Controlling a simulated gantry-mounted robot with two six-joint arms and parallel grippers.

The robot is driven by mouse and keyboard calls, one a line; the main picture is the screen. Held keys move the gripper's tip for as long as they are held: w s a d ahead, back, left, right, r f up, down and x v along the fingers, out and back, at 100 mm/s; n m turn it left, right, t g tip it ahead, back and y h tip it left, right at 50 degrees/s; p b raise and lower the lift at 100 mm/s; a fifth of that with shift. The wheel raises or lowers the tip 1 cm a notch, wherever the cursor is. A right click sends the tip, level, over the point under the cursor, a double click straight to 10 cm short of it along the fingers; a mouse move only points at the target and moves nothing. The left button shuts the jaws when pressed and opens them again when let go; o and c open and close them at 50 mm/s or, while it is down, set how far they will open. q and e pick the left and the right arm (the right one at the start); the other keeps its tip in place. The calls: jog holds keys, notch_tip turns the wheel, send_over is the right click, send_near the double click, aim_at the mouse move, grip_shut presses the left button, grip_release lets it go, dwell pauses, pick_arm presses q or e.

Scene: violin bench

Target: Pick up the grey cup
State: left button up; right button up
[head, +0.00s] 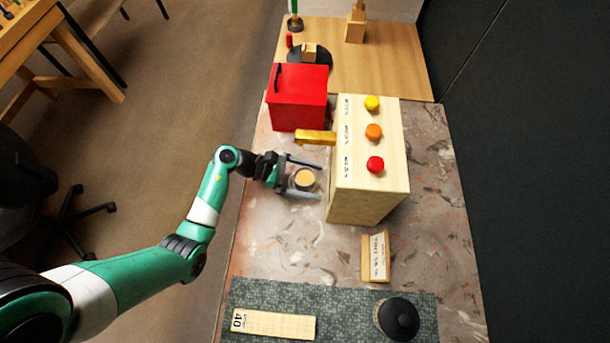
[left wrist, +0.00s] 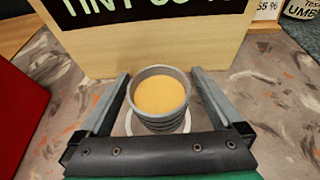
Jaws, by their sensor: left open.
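The grey cup (head: 303,188) stands upright on the stone-patterned bench, just left of the wooden box. It holds a tan-yellow filling, which shows clearly in the left wrist view, where the cup's ribbed grey side (left wrist: 160,122) sits over a pale ring. My left gripper (head: 319,181) is open around the cup, one finger on each side. In the left wrist view a gap shows between the cup and the fingers (left wrist: 160,75). My right gripper is not in view.
The wooden box (head: 366,205) with yellow, orange and red buttons stands right of the cup; a yellow spout (head: 315,137) juts from it. A red box (head: 298,112) stands behind. A small sign (head: 375,257) and green mat (head: 345,300) lie nearer.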

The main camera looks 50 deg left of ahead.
pick_arm(q)
jog(key=shift+w+d+f, duration=0.2)
jog(key=shift+w+d, duration=0.15)
jog(key=shift+w, duration=0.1)
jog(key=c, duration=1.5)
jog(key=shift+r, duration=0.1)
jog(key=r+p, duration=0.3)
jog(key=r, duration=0.1)
jog(key=shift+s, duration=0.25)
jog(key=s+d+r+p, duration=0.2)
jog(key=s+r+p, duration=0.1)
jog(key=s, duration=0.3)
jog(key=s+d+r+p, duration=0.3)
jog(key=s+r, duration=0.3)
jog(key=shift+s, duration=0.35)
